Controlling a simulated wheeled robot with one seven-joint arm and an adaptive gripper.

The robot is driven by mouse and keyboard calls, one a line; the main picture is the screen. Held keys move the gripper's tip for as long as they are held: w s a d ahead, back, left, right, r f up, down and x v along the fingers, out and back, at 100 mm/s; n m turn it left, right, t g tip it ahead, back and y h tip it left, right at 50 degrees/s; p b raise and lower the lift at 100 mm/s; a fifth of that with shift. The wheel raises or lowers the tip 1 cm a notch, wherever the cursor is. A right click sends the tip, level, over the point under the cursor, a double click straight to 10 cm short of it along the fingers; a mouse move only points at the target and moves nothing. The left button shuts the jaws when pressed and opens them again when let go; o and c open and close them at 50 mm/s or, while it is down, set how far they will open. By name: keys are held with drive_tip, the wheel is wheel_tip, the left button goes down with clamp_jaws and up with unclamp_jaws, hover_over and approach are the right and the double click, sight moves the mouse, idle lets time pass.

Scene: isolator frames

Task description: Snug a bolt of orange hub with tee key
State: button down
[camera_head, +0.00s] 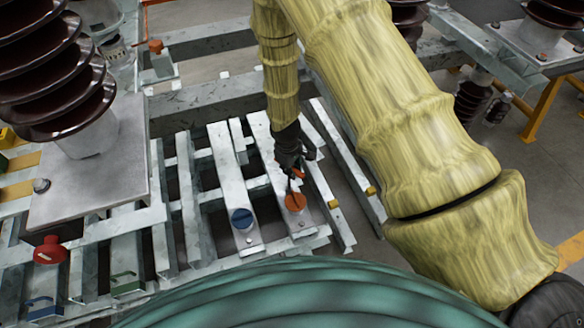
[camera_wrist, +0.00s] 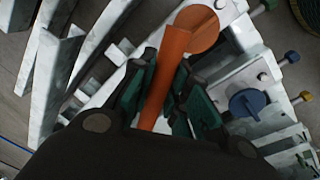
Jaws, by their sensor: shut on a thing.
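The orange hub (camera_head: 295,202) is a round disc near the front end of a pale metal beam. It also shows in the wrist view (camera_wrist: 201,28), beyond the fingertips. My gripper (camera_head: 291,161) is above and just behind the hub, shut on the tee key. The key's orange bar (camera_wrist: 165,78) lies between the green-padded fingers in the wrist view. In the head view a small orange part of the key (camera_head: 298,173) and a thin dark shaft show below my gripper, close to the hub. I cannot tell whether the key touches a bolt. The hub's bolts are not clear.
A blue hub (camera_head: 242,218) sits on the neighbouring beam to the left and also shows in the wrist view (camera_wrist: 247,103). A red knob (camera_head: 50,250) stands at the lower left. Brown ribbed insulators (camera_head: 55,75) rise at the left. Open gaps lie between the beams.

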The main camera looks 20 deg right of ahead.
drive_tip(key=shift+f, duration=0.65)
idle(0.4)
drive_tip(key=m+p, duration=0.1)
drive_tip(key=m, duration=0.3)
drive_tip(key=shift+a+r+g+p, duration=0.1)
drive_tip(key=shift+a+g+p, duration=0.05)
drive_tip(key=shift+g+p, duration=0.2)
drive_tip(key=m, duration=0.1)
drive_tip(key=m+p, duration=0.1)
drive_tip(key=m, duration=0.3)
drive_tip(key=shift+a+g+p, duration=0.25)
drive_tip(key=shift+p, duration=0.15)
drive_tip(key=m, duration=0.3)
drive_tip(key=m+p, duration=0.1)
drive_tip(key=m, duration=0.2)
drive_tip(key=shift+w+a+g+p, duration=0.1)
drive_tip(key=shift+a+g+p, duration=0.1)
drive_tip(key=shift+g+p, duration=0.1)
drive_tip(key=m, duration=0.4)
drive_tip(key=shift+w+a+m+y+p, duration=0.1)
drive_tip(key=shift+w+m+y+p, duration=0.05)
drive_tip(key=shift+m+y+p, duration=0.2)
